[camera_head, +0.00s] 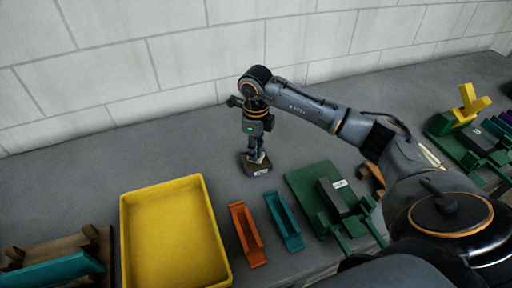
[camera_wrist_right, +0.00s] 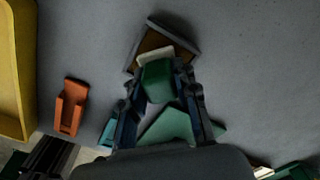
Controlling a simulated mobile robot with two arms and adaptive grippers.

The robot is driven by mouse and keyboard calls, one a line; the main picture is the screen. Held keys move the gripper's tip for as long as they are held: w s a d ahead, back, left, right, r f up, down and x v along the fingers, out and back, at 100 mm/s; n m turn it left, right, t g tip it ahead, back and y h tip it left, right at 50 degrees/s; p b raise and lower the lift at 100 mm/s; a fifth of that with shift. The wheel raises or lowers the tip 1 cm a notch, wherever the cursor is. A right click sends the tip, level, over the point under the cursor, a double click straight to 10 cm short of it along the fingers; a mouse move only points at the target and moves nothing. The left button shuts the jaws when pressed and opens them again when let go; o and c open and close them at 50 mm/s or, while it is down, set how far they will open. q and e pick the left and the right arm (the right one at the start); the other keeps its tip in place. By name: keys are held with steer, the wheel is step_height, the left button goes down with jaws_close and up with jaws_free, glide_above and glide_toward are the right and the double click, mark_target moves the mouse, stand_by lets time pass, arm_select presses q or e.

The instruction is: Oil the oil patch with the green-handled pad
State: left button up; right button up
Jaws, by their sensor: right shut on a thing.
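My right gripper (camera_head: 256,152) points down over the counter and is shut on the green handle (camera_wrist_right: 158,80) of a pad. The pad's pale part (camera_wrist_right: 153,55) shows just past the handle. It is at a small brown open tray (camera_head: 250,170) with a white label; the tray (camera_wrist_right: 184,39) also shows in the right wrist view. I cannot tell whether the pad touches the tray's floor. I cannot make out the oil patch for certain. My left gripper is not in view.
A yellow bin (camera_head: 126,232), an orange channel (camera_head: 247,235) and a teal channel (camera_head: 284,222) lie along the front. A green board (camera_head: 300,183) carries a dark labelled block (camera_head: 332,197). A yellow piece (camera_head: 468,103) stands at right. The counter left of the gripper is clear.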

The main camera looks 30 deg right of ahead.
steer(key=shift+f+b, duration=0.55)
steer(key=shift+f, duration=0.05)
stand_by(1.6)
steer(key=shift+r, duration=0.15)
steer(key=shift+r+p, duration=2.1)
steer(key=shift+r, duration=1.3)
